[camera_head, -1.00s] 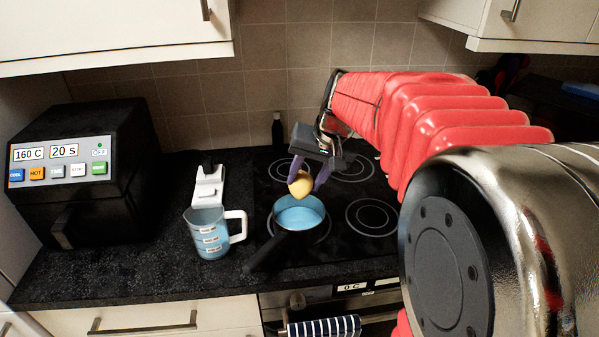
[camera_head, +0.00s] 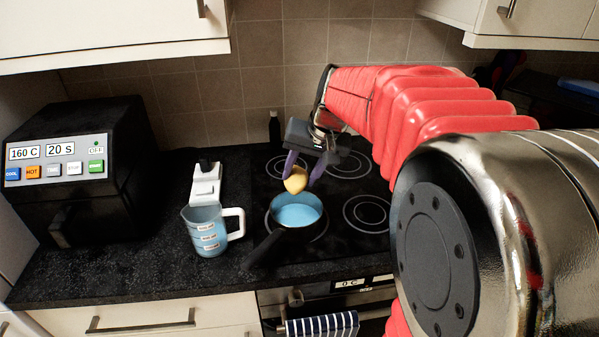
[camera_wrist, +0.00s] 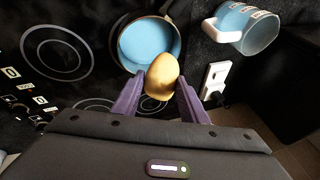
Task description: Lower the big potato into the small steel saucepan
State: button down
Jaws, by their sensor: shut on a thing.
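The big potato (camera_head: 296,181) is yellow-brown and hangs between the purple fingers of my gripper (camera_head: 301,178). In the wrist view my gripper (camera_wrist: 161,82) is shut on the potato (camera_wrist: 162,76), with a finger on each side. The small saucepan (camera_head: 303,227) stands on the hob, its dark handle pointing to the lower left. Its inside looks light blue. The potato is above the far part of the saucepan, apparently clear of it. In the wrist view the potato covers part of the near rim of the saucepan (camera_wrist: 183,45).
A clear jug (camera_head: 208,238) with a white handle and blue contents stands left of the saucepan. Behind it is a white device (camera_head: 206,184). A black appliance (camera_head: 85,185) fills the counter's left. A dark bottle (camera_head: 274,130) stands by the wall. The front-right ring (camera_head: 367,214) is empty.

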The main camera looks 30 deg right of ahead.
jog(key=shift+f, duration=0.15)
notch_tip(320, 180, down, 8)
jog(key=shift+r, duration=0.25)
dwell(1.7)
jog(key=shift+f, duration=2.35)
dwell(3.1)
